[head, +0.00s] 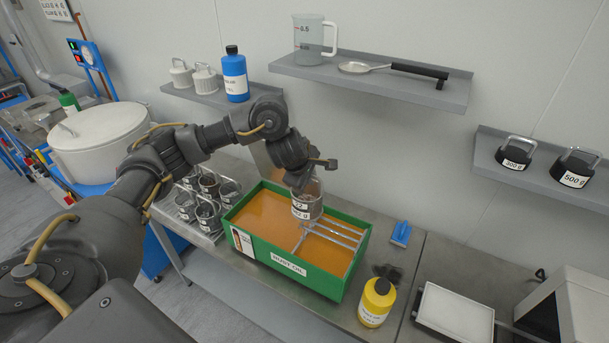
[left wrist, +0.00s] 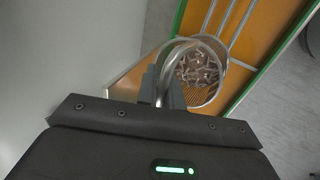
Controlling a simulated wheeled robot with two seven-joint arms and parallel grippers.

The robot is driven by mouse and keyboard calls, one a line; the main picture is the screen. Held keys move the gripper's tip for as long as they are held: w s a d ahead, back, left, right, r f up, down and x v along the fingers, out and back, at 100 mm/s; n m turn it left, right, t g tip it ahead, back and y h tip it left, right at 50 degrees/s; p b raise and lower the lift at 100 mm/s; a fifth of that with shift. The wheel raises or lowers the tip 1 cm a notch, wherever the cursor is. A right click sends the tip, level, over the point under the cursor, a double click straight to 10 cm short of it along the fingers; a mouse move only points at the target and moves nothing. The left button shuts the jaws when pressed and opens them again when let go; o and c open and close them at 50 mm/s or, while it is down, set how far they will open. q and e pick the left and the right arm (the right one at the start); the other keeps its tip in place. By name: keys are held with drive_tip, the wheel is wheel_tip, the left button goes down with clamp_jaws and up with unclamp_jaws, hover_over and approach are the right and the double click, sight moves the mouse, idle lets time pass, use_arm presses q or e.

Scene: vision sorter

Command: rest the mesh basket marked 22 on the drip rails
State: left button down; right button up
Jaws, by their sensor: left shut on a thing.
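The mesh basket marked 22 (head: 306,206) hangs upright from my left gripper (head: 298,181), which is shut on its handle. In the left wrist view the basket (left wrist: 203,72) shows its round rim, bent handle and small metal pieces inside. The drip rails (head: 335,236) are thin grey bars across the right part of a green tank (head: 307,281) of orange liquid. The basket is over the tank, at the left end of the rails; I cannot tell whether it touches them. My right gripper is not in view.
Several other mesh baskets (head: 206,215) stand in a rack left of the tank. A yellow bottle (head: 376,302) stands at the tank's front right, and a blue brush (head: 401,234) lies on the right. Wall shelves (head: 372,78) hang behind. A white-topped scale (head: 455,311) is at the right.

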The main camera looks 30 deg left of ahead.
use_arm(q)
drive_tip(key=d, duration=0.9)
drive_tip(key=shift+r, duration=0.1)
idle(0.6)
idle(0.3)
wheel_tip(320, 180, down, 4)
drive_tip(key=b, duration=0.4)
drive_tip(key=shift+r, duration=0.1)
idle(0.4)
drive_tip(key=c, duration=1.5)
unclamp_jaws()
drive_tip(key=shift+o, duration=0.2)
